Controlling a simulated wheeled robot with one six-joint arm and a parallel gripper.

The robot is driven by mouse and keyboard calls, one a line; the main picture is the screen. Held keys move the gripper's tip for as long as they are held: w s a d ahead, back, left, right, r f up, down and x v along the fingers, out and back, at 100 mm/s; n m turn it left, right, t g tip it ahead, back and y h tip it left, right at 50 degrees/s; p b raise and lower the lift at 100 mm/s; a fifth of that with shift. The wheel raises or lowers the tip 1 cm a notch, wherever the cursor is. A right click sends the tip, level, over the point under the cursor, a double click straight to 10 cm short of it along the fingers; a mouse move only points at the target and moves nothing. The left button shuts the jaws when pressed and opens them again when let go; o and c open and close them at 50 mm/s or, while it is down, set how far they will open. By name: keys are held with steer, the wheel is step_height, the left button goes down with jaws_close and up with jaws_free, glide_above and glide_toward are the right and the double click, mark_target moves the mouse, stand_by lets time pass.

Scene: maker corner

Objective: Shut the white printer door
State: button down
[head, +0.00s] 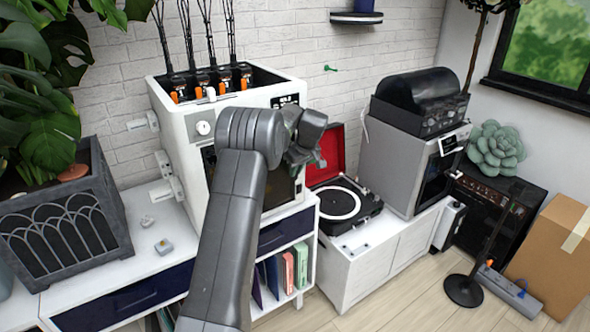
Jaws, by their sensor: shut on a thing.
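The white printer (180,125) stands on the white cabinet left of centre. Its white door (285,208) has a dark window and faces the front. My arm covers the middle of the door, so I cannot tell how far it stands from the printer body. My gripper (311,158) is at the upper right of the door, by its right edge. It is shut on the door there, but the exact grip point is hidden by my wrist.
A turntable with a red lid (345,203) sits close to the right of the printer. A grey printer (395,160) stands beyond it. A dark planter (70,225) is at the left. Small grey parts (163,246) lie on the cabinet top.

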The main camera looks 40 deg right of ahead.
steer(key=shift+w+r, duration=0.15)
steer(key=shift+w, duration=0.05)
steer(key=c, duration=1.7)
jaws_free()
steer(key=shift+c, duration=0.2)
steer(key=shift+w, duration=0.2)
steer(key=b+v, duration=0.1)
steer(key=v, duration=1.2)
steer(key=shift+s+r+b, duration=0.2)
steer(key=shift+b, duration=0.2)
steer(key=p+x, duration=0.1)
steer(key=x, duration=1.2)
steer(key=shift+f+p, duration=0.4)
steer(key=shift+s, duration=0.1)
